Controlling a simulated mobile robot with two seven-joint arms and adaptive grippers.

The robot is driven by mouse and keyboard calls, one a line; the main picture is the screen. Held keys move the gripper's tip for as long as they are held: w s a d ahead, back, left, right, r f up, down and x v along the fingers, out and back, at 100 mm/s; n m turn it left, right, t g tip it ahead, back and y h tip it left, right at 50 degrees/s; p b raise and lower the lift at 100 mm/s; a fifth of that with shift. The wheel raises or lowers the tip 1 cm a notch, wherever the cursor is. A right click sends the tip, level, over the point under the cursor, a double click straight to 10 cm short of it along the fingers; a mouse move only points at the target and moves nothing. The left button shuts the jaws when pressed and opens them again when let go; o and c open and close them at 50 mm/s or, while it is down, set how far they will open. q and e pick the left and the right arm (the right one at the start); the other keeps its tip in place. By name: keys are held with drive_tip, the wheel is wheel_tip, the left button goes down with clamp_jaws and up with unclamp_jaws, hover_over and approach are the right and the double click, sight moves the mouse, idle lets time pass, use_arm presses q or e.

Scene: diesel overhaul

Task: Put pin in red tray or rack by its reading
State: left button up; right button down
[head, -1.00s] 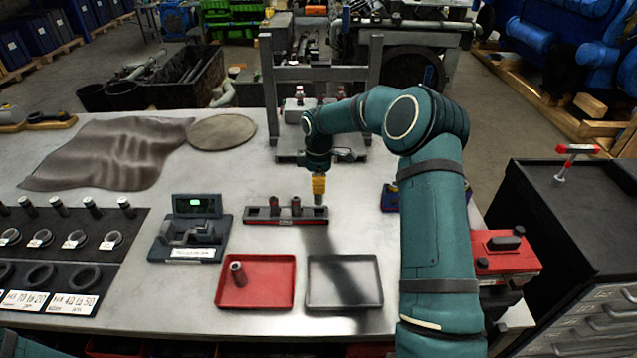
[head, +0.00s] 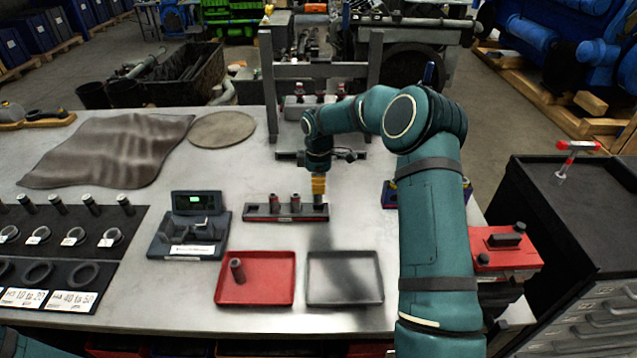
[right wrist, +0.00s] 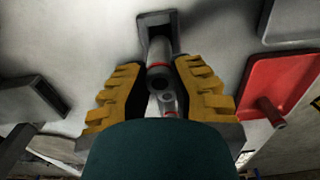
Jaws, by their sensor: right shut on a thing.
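My right gripper (head: 319,190), with yellow fingers, points down at the right end of the dark rack (head: 262,213). It is shut on a grey pin (right wrist: 160,78) that shows between the fingers in the right wrist view. Whether the pin's lower end is in a slot I cannot tell. Two other pins (head: 273,201) (head: 295,202) stand in the rack to its left. The measuring device (head: 190,235) with a lit green display stands left of the rack. My left gripper is out of view.
An empty grey tray (head: 345,285) lies right of the red tray. A dark board with rings and pins (head: 125,240) is at the left. A metal frame (head: 267,90) stands behind the rack. A red-topped box (head: 505,250) is right of my arm.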

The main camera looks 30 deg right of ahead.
drive_tip(key=shift+f, duration=0.15)
drive_tip(key=shift+f, duration=0.35)
drive_tip(key=shift+f+b, duration=0.7)
drive_tip(key=shift+f, duration=0.1)
idle(0.6)
drive_tip(key=shift+f, duration=0.4)
drive_tip(key=shift+f+b, duration=0.45)
drive_tip(key=shift+f, duration=0.15)
idle(0.4)
drive_tip(key=shift+c, duration=1.9)
unclamp_jaws()
drive_tip(key=shift+r, duration=0.2)
